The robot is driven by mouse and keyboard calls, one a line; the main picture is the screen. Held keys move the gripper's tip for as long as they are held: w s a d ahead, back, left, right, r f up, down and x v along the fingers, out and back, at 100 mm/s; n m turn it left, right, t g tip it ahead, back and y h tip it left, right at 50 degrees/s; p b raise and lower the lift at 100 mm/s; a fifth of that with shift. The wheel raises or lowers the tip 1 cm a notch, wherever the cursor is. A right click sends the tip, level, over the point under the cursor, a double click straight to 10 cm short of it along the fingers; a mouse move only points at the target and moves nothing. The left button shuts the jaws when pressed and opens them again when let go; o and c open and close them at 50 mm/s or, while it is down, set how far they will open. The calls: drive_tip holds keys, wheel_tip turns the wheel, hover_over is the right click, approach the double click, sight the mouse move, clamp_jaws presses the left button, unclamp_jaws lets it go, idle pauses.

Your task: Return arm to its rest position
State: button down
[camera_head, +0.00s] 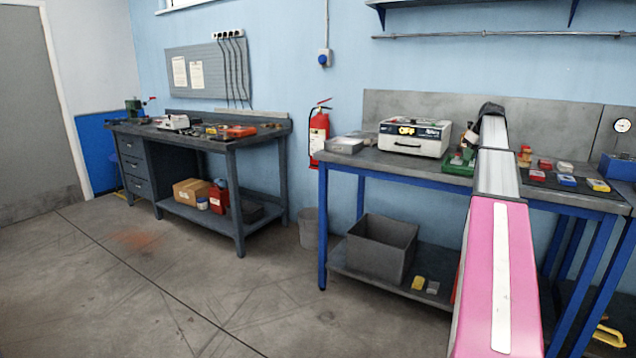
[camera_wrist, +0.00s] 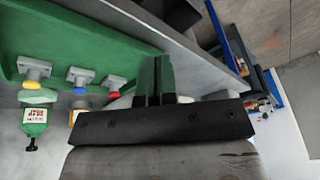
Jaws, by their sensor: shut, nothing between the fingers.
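My arm (camera_head: 500,250) stretches from the lower right over the blue-legged bench (camera_head: 350,162), with its pink and grey links in view. In the wrist view my gripper (camera_wrist: 153,62) is shut, its two dark fingers together with nothing between them. The fingers overlap the edge of a green panel or tray (camera_wrist: 90,35) in the picture; I cannot tell whether they touch it. In the head view the gripper is mostly hidden around the far end of the arm, near a green tray (camera_head: 457,168).
Grey fittings with yellow (camera_wrist: 36,84), blue (camera_wrist: 79,76) and red (camera_wrist: 117,82) parts show beside the green panel. A white instrument box (camera_head: 415,143) stands left of the arm. Small coloured blocks (camera_head: 567,180) lie on a dark mat to its right. The left floor is clear.

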drive_tip(key=s+a+f+m+g, duration=0.1)
drive_tip(key=s+a+f, duration=0.4)
drive_tip(key=a+f, duration=0.7)
drive_tip(key=s+a+f+m+g, duration=0.1)
drive_tip(key=s+a+f, duration=0.4)
drive_tip(key=a+f, duration=0.65)
drive_tip(key=s+a+f+m+h, duration=0.1)
drive_tip(key=s+a+f, duration=0.7)
drive_tip(key=s+f, duration=0.2)
drive_tip(key=s+a+f+m+g+h, duration=0.1)
drive_tip(key=s+a+f, duration=0.6)
drive_tip(key=s+f, duration=0.3)
drive_tip(key=s, duration=0.4)
drive_tip(key=shift+a, duration=0.4)
